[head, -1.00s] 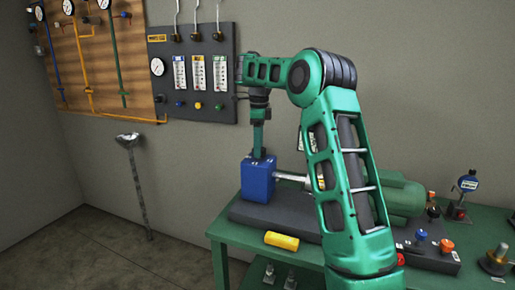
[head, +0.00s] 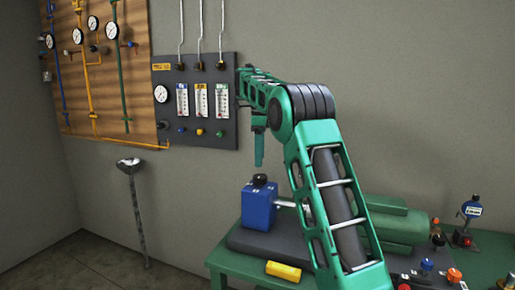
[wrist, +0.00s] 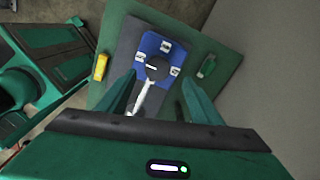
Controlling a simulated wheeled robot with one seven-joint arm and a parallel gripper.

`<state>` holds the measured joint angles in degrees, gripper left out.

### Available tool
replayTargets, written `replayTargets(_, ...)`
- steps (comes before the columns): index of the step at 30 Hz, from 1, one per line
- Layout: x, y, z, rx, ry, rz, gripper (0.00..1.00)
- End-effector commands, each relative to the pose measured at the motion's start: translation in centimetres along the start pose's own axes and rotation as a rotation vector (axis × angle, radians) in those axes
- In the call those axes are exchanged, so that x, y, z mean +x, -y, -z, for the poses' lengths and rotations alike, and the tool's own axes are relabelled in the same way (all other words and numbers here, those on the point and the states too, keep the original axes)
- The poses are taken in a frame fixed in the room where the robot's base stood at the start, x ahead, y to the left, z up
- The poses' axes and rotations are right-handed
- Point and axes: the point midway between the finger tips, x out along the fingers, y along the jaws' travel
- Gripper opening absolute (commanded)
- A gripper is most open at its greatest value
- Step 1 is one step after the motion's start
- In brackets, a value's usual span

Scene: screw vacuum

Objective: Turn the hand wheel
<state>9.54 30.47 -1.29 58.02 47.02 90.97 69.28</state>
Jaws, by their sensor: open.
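A black round knob (head: 260,180), which looks like the hand wheel, sits on top of a blue block (head: 259,208) on the bench. In the wrist view the knob (wrist: 156,67) has a white mark and lies beyond the fingertips, roughly centred between them. White labels surround it on the blue top (wrist: 150,46). My gripper (head: 259,164) points down above the knob, with a small gap showing between them. In the wrist view my gripper (wrist: 161,88) is open, its two green fingers apart and nothing held.
A silver shaft (head: 292,203) runs from the block toward a green cylinder (head: 395,221). A yellow piece (head: 283,271) lies on the green bench (head: 228,262) in front. A dark gauge panel (head: 220,140) hangs on the wall behind.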

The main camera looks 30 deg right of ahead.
Motion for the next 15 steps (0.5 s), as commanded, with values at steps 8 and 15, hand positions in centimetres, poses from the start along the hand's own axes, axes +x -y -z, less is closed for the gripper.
replayTargets(8, -3.0, 0.1, -0.1, -0.001, -0.001, 0.003, 0.6)
replayTargets(15, -3.7, 0.1, -0.1, -0.002, -0.002, 0.001, 0.6)
